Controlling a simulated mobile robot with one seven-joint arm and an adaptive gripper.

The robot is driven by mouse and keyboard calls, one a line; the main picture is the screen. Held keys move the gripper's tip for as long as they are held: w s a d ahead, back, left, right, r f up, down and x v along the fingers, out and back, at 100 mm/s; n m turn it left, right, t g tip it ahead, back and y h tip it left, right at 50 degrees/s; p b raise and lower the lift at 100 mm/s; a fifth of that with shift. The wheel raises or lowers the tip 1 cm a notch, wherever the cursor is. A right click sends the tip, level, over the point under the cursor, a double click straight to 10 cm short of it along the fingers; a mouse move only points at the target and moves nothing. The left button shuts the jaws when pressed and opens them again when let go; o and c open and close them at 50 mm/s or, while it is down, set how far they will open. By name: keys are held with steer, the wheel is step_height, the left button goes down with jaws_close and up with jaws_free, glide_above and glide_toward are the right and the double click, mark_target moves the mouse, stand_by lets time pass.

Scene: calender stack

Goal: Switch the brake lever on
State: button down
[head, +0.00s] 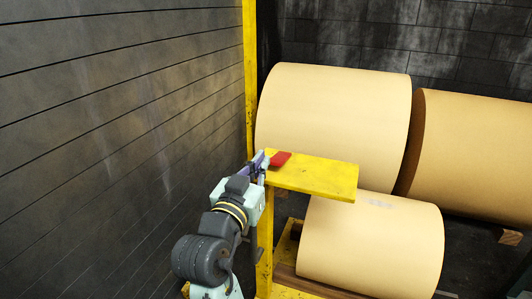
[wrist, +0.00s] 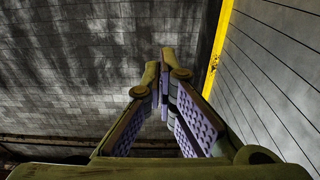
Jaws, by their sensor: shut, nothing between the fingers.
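The brake lever appears to be the red flat piece (head: 280,158) at the left end of the yellow plate (head: 325,178) in the head view. My gripper (head: 264,160) is just left of the red piece, close to it. Whether they touch cannot be told. In the wrist view my gripper (wrist: 164,78) has its purple-padded fingers brought together at the tips, with nothing seen between them. The wrist view does not show the red piece. The lever's base and pivot cannot be made out.
A yellow post (head: 250,80) rises behind my gripper. Large paper rolls (head: 335,115) lie behind and below the plate, with another roll (head: 470,155) at right. A dark panelled wall (head: 110,130) stands at left, with clear space before it.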

steer(key=shift+d, duration=0.1)
steer(key=r+p, duration=0.1)
steer(key=p, duration=0.2)
glide_above(280, 158)
steer(key=v, duration=0.5)
step_height(280, 158, down, 3)
steer(key=shift+d+r+p, duration=0.1)
steer(key=shift+r+p, duration=0.15)
steer(key=shift+p, duration=0.15)
steer(key=shift+s+f, duration=0.15)
steer(key=shift+f, duration=0.4)
